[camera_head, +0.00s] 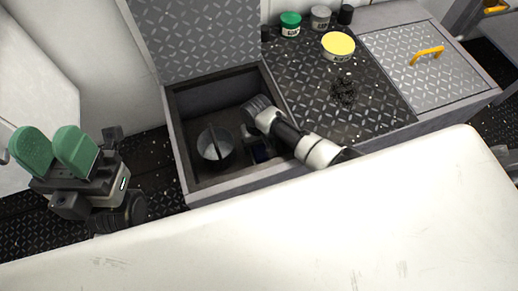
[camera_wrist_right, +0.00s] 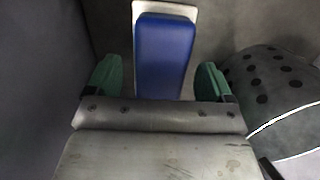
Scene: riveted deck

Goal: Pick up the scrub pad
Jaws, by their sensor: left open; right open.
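The scrub pad (camera_wrist_right: 164,58), blue with a pale layer at its far edge, lies between the fingertips of my right gripper (camera_wrist_right: 155,82) in the right wrist view. The green fingers are open, with a gap visible on each side of the pad. The right fingertips are hidden there. My left gripper (camera_head: 54,146) is open and empty, left of the bin, with its green fingers pointing up.
A round metal container (camera_head: 214,148) stands in the bin left of the pad; a perforated dark drum (camera_wrist_right: 268,85) is close on the right in the wrist view. The bin's lid (camera_head: 200,40) stands open. Jars and a yellow-topped tub (camera_head: 338,45) stand on the deck beside it.

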